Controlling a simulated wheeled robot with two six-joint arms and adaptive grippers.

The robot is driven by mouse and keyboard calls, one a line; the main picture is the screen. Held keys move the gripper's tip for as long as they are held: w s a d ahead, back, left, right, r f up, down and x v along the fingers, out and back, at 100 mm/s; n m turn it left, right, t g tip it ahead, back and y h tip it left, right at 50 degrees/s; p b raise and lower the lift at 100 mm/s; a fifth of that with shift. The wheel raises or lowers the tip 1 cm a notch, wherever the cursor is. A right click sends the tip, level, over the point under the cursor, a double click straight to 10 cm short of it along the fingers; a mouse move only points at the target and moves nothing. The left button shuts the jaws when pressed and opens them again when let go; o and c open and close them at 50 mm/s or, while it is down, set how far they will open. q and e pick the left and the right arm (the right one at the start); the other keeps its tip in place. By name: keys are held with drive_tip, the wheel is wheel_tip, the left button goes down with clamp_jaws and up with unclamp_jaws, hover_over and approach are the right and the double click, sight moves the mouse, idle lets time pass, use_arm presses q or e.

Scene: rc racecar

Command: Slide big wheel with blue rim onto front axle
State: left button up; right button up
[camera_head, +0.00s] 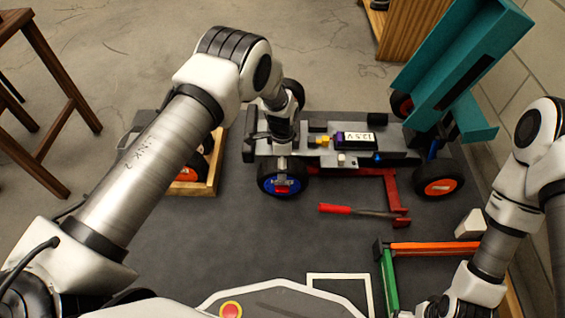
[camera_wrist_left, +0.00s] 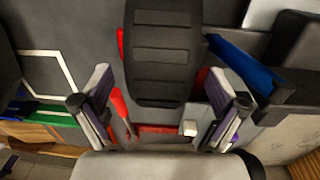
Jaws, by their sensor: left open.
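The big wheel with the blue rim (camera_head: 268,188) stands upright at the near left corner of the car chassis (camera_head: 310,157), its rim facing me. Its black tyre also shows in the left wrist view (camera_wrist_left: 165,50), tread up. My left gripper (camera_head: 283,165) reaches down at this wheel and partly covers it. In the left wrist view its fingers (camera_wrist_left: 160,92) are spread, one on each side of the tyre, with gaps visible. The front axle is hidden, so I cannot tell how the wheel sits on it. My right arm is at the lower right; its fingertips are out of view.
A wheel with an orange rim (camera_head: 437,186) is at the chassis's right end. A teal body part (camera_head: 455,70) stands behind it. A red-handled tool (camera_head: 335,209) lies in front. A wooden tray (camera_head: 213,178) holds another wheel at left. The mat's left front is clear.

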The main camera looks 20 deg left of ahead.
use_arm(q)
wheel_tip(320, 180, up, 12)
drive_tip(key=shift+w, duration=0.35)
drive_tip(key=shift+a, duration=0.1)
